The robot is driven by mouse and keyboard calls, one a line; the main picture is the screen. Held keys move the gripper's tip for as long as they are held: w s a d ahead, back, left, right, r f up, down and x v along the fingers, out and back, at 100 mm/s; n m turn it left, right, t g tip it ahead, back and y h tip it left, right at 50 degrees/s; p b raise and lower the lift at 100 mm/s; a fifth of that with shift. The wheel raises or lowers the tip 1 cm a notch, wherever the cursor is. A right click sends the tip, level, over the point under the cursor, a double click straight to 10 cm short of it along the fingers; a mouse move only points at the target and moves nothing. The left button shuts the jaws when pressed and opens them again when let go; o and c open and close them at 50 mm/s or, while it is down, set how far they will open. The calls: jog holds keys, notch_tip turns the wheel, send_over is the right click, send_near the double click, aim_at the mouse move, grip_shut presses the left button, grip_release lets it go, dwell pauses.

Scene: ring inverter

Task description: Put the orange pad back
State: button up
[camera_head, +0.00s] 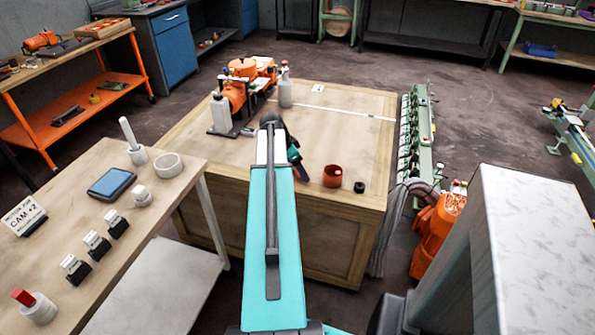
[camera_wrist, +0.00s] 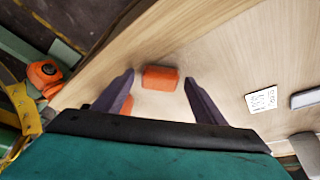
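The orange pad (camera_wrist: 162,79) seems to be the small orange block lying on pale wood in the wrist view. My gripper (camera_wrist: 159,76) is open, with its two dark fingers apart on either side of the block in the picture. I cannot tell how far above the block the fingertips are. A second orange patch (camera_wrist: 127,104) shows beside the left finger, mostly hidden. In the head view my arm reaches over the wooden worktable (camera_head: 345,135). I cannot make out the pad there, and the fingertips are not clear.
A brown-orange cup (camera_head: 332,176) and a small black cylinder (camera_head: 359,187) stand near the worktable's front edge. Orange machinery (camera_head: 240,90) and a white bottle (camera_head: 285,88) stand at its back left. A printed card (camera_wrist: 262,99) lies right of the gripper.

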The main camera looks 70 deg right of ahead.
jog(key=shift+r, duration=0.15)
jog(key=v, duration=1.2)
jog(key=shift+b, duration=0.35)
dwell(0.6)
